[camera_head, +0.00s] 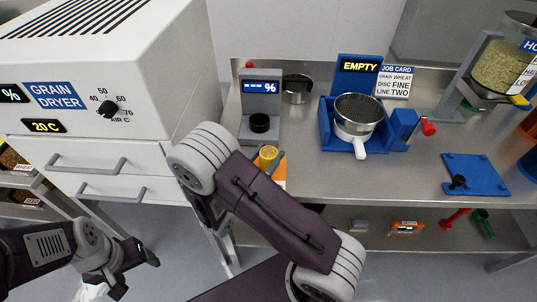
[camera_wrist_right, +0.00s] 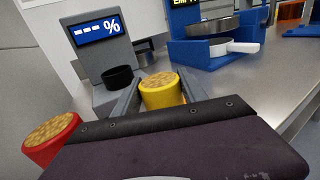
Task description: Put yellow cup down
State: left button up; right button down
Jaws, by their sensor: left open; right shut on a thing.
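The yellow cup (camera_head: 268,153) is near the front edge of the steel bench, in front of the grey meter. In the right wrist view the cup (camera_wrist_right: 162,97) looks upright and full of grain. My right gripper (camera_wrist_right: 160,88) is shut on it, with a grey finger on each side. I cannot tell whether the cup's base touches the bench. In the head view my right arm hides most of this gripper. My left gripper (camera_head: 135,272) is open and empty, low at the left, below the dryer drawers and away from the cup.
The grey meter (camera_head: 260,90) with its black cup stands behind the yellow cup. A red cup of grain (camera_wrist_right: 50,138) is at the left in the wrist view. A blue stand with a sieve (camera_head: 357,108) is to the right. Bare bench (camera_head: 310,165) lies between.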

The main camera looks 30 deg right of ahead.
jog(key=shift+s+f, duration=0.1)
jog(key=shift+f, duration=0.05)
jog(key=c, duration=0.6)
grip_release()
jog(key=shift+c, duration=0.2)
jog(key=shift+a+r, duration=0.15)
jog(key=shift+r, duration=0.05)
jog(key=v, duration=1.1)
jog(key=shift+s+a+b, duration=0.3)
jog(key=shift+s+b, duration=0.05)
jog(key=shift+f, duration=0.1)
